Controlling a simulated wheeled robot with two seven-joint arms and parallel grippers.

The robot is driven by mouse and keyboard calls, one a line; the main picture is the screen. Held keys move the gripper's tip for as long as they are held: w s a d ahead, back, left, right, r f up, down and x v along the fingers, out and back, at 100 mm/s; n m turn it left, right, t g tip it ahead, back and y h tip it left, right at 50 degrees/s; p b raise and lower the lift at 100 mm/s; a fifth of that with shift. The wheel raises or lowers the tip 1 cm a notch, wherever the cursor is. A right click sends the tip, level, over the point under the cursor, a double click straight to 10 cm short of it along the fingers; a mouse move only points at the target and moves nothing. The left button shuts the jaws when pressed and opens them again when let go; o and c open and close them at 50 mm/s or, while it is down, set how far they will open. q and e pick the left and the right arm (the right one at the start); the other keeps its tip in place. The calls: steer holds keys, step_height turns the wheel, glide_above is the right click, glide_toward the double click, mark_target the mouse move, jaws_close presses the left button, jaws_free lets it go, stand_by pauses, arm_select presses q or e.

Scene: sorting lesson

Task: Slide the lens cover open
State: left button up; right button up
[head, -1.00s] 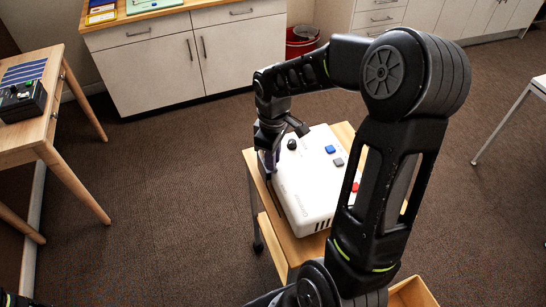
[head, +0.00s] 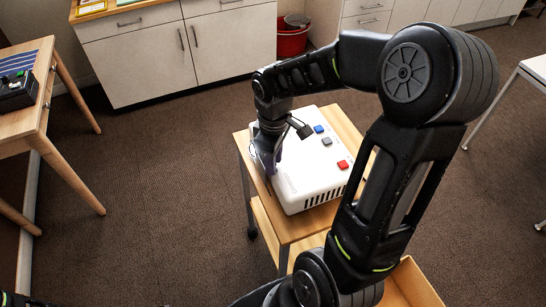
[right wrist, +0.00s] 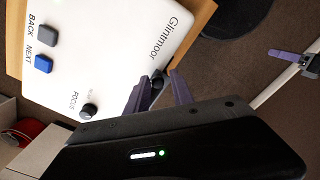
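The white Glintmoor projector (head: 312,176) stands on a small wooden cart (head: 344,126). My right gripper (head: 270,168) reaches down at its left end. In the right wrist view its two purple fingers (right wrist: 160,88) stand on either side of a small dark piece (right wrist: 158,80) at the projector's edge, possibly the lens cover's tab. I cannot tell whether they touch it. The lens is hidden. A focus knob (right wrist: 88,111) sits close by on the top. What looks like my left gripper (right wrist: 272,53) shows far off in the right wrist view, its opening unclear.
Blue (head: 319,129), grey (head: 327,142) and red (head: 342,164) buttons lie on the projector's top. A wooden table (head: 40,120) stands at left, white cabinets (head: 150,60) and a red bin (head: 291,42) at the back. Floor is clear between table and cart.

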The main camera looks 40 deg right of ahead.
steer(key=shift+o, duration=0.9)
steer(key=shift+r, duration=0.1)
step_height(320, 180, up, 8)
steer(key=shift+f+b, duration=0.2)
steer(key=shift+b, duration=0.2)
steer(key=shift+w, duration=0.15)
